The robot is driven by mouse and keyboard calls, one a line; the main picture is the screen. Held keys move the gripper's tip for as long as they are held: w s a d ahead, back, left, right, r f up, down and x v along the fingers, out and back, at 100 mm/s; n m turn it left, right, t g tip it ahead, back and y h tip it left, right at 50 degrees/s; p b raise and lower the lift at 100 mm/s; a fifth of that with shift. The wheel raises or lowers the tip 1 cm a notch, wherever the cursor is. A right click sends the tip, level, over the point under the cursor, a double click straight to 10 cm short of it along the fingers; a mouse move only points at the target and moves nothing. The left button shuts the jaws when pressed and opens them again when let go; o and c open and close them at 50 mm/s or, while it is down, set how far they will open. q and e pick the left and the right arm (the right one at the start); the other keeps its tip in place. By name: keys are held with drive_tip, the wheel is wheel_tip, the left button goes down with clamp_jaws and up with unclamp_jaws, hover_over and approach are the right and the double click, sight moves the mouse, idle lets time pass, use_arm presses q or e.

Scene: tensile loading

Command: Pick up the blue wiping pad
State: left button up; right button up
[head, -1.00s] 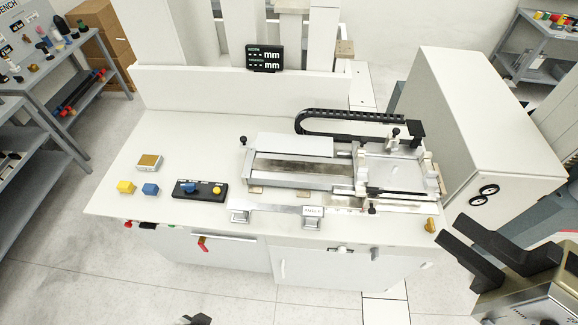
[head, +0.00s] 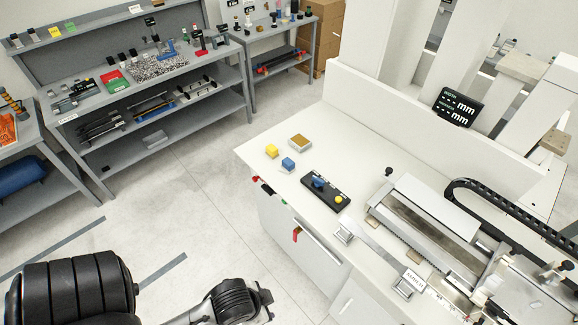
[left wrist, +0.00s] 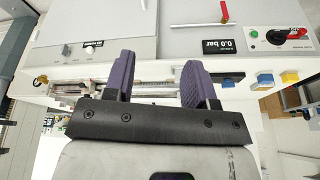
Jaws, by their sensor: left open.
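The blue wiping pad (head: 288,164) is a small blue block on the white bench top, near its left end. It lies between a yellow block (head: 271,151) and a black control box. A small blue block, seemingly the pad, shows at the right in the left wrist view (left wrist: 265,80). My left gripper (left wrist: 158,76) is open, with nothing between its dark fingers. It is apart from the pad, which lies to the right of the fingers in that view. In the head view, parts of my left arm show at the bottom. My right gripper is out of view.
A tan-topped block (head: 300,142) lies behind the pad. The black control box (head: 325,190) with blue and yellow knobs lies to its right, before the test machine (head: 425,222). A red handle (head: 296,235) is on the bench front. Open floor separates the bench from grey shelves (head: 150,92).

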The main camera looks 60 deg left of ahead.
use_arm(q)
drive_tip(key=o, duration=0.8)
